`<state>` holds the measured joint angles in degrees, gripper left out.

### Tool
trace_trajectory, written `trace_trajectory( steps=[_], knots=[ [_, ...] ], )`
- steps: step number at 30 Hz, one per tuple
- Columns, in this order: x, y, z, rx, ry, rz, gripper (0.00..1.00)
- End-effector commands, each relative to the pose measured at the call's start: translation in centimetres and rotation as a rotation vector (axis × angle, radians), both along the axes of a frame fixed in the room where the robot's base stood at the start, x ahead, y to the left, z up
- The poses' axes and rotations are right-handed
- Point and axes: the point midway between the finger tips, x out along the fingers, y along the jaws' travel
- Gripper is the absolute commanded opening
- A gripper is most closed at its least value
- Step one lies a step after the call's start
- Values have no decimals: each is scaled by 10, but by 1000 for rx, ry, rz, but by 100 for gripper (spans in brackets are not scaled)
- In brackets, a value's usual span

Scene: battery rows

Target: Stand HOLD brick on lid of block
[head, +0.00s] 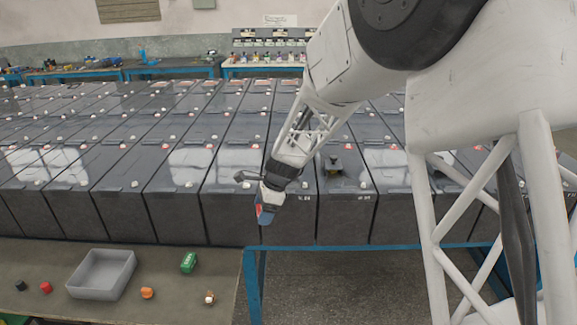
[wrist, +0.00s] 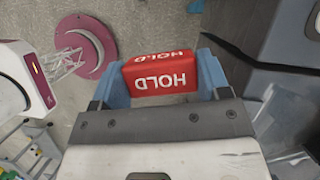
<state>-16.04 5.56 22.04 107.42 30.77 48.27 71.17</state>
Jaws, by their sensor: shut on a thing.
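The red HOLD brick (wrist: 162,80) sits between the blue fingers of my gripper (head: 266,214) in the wrist view, with its white lettering upside down. My gripper is shut on it. In the head view only a small red part of the brick (head: 259,210) shows; the fingers hide the rest. The gripper points downward in front of the front row of dark grey blocks (head: 230,218), around the level of their front top edge. The blocks have flat, shiny lids (head: 232,172). I cannot tell which block is the one named.
A small dark and yellow object (head: 334,165) stands on a lid right of my gripper. The bench (head: 130,300) at front left holds a grey tray (head: 101,291), a green brick (head: 188,262) and several small caps. Small round terminals dot the lids.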

Motion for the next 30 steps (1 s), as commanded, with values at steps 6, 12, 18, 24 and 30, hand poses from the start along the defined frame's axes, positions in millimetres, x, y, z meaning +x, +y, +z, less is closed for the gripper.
trace_trajectory(
  steps=[6, 12, 18, 24, 30],
  knots=[
    [36, -37, 44, 0, -1, 65, 43],
    [69, -73, 63, 0, -1, 107, 43],
    [92, -106, 79, 0, -2, 140, 43],
    [101, -121, 87, 0, 0, 155, 43],
    [102, -123, 88, 0, 0, 158, 43]
  ],
)
